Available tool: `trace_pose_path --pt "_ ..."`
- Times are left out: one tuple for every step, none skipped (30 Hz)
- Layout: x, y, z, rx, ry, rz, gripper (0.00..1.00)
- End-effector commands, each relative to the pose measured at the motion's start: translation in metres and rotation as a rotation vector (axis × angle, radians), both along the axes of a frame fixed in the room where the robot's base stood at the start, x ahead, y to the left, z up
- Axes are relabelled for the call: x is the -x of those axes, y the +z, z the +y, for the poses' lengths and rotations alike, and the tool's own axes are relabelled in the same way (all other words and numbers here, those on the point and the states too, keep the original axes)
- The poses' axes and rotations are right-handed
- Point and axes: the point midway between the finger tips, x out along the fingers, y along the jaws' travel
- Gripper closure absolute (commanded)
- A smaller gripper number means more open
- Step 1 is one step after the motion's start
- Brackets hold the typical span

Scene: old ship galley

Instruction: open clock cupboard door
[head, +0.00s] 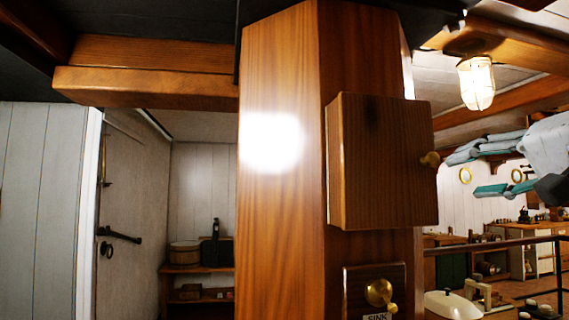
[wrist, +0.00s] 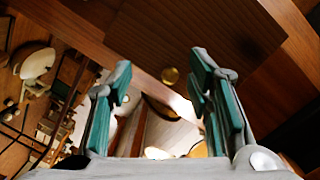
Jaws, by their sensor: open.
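The clock cupboard (head: 380,165) is a small brown wooden box on the side of a thick wooden post. Its door looks shut, and no clock is visible. A small round knob (head: 430,159) sticks out at its right edge. My gripper (head: 464,174) is at the right in the head view, with its teal-padded fingers pointing left towards the knob. In the wrist view, my gripper (wrist: 160,72) is open and empty. The knob (wrist: 170,75) appears between the fingertips there, beyond them and seemingly untouched. The cupboard's wood (wrist: 200,35) fills the upper middle.
The post (head: 280,220) stands beside the cupboard. Below it is a brass lever (head: 379,292) on a plate labelled SINK. A caged lamp (head: 477,82) hangs above my gripper. A railing (head: 490,244) and counters (head: 545,235) lie at the right.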

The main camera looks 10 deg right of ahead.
Motion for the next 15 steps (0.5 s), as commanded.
trace_pose_path --pt "0.004 0.014 -0.013 -0.01 -0.029 -0.039 0.54" --pt "0.006 0.021 -0.019 -0.016 -0.041 -0.058 0.54" --pt "0.008 0.028 -0.024 -0.02 -0.053 -0.078 0.54" --pt "0.009 0.031 -0.027 -0.022 -0.059 -0.087 0.54" --pt "0.009 0.034 -0.029 -0.024 -0.061 -0.095 0.54" --pt "0.008 0.036 -0.03 -0.025 -0.065 -0.099 0.54" --pt "0.006 0.036 -0.03 -0.025 -0.065 -0.101 0.54" --pt "0.003 0.036 -0.03 -0.025 -0.065 -0.101 0.54" --pt "-0.001 0.036 -0.03 -0.026 -0.065 -0.099 0.54" --pt "-0.005 0.036 -0.029 -0.027 -0.063 -0.099 0.54" --pt "-0.009 0.036 -0.029 -0.027 -0.062 -0.098 0.54" --pt "-0.016 0.035 -0.029 -0.026 -0.062 -0.097 0.54" --pt "-0.022 0.035 -0.029 -0.026 -0.063 -0.097 0.54" --pt "-0.028 0.035 -0.028 -0.026 -0.063 -0.098 0.54" --pt "-0.036 0.035 -0.028 -0.027 -0.062 -0.096 0.54"
